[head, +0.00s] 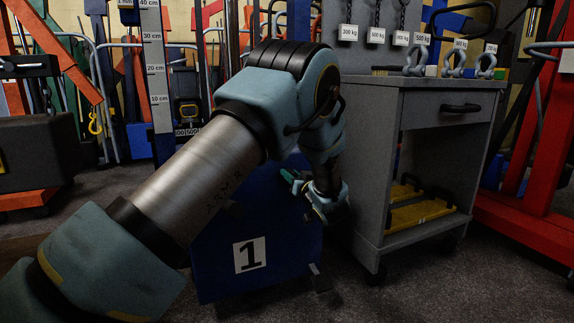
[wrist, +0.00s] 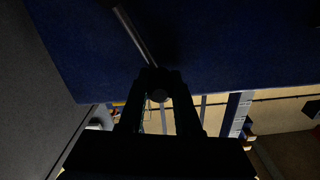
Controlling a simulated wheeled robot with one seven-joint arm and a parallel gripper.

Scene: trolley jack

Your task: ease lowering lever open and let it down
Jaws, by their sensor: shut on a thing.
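The lowering lever appears in the wrist view as a thin grey metal rod (wrist: 133,36) with a dark round end. My gripper (wrist: 157,84) is a dark silhouette there, with its fingers closed around that dark end. The rod runs up and left from the fingertips against a dark blue body (wrist: 230,45). In the head view this looks like the blue body (head: 215,268) with a white label "1". My arm crosses in front of it and hides much of it. My wrist is bent down at its right side, and the lever cannot be made out there.
A grey cabinet (head: 366,160) stands close to the right of my wrist, with shackles and weight labels on top. A red frame (head: 530,205) is at far right. A dark block (head: 35,155) hangs at left. A scale post (head: 154,75) rises behind my arm.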

